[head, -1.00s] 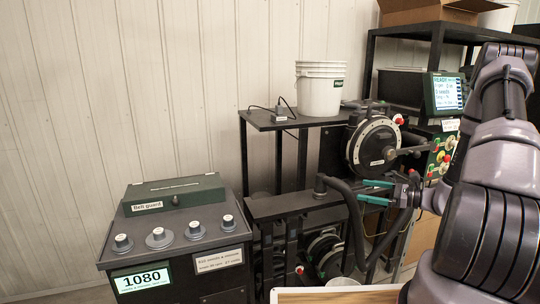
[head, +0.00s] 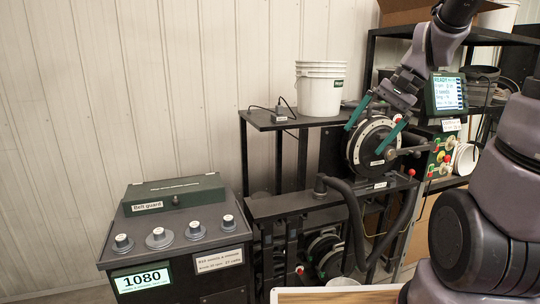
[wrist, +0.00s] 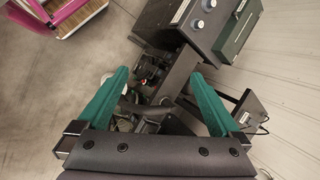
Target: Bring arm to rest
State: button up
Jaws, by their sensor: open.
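My gripper (head: 372,127) is open and empty in the head view, with its two green fingers spread and pointing down in front of the round dial (head: 374,146) of the seed meter. I cannot tell how far it is from the dial. In the wrist view my gripper (wrist: 158,90) shows its green fingers wide apart, with nothing between them. My arm comes down from the upper right in the head view, past the READY screen (head: 449,93).
A white bucket (head: 320,90) stands on the black shelf. A dark cabinet (head: 180,245) with knobs and a 1080 display stands at left. A control panel (head: 438,150) and a rack fill the right side. The pale wall at left is clear. A pink-edged cart (wrist: 65,15) shows in the wrist view.

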jog(key=s+d+r+n+t+h, duration=0.1)
jog(key=s+r+n+t+h, duration=0.2)
jog(key=s+r+t, duration=0.2)
notch_tip(320, 180, up, 4)
jog(key=s, duration=0.2)
jog(key=shift+s+d+f+h, duration=0.2)
jog(key=shift+s+d+h, duration=0.1)
jog(key=shift+s+d, duration=0.1)
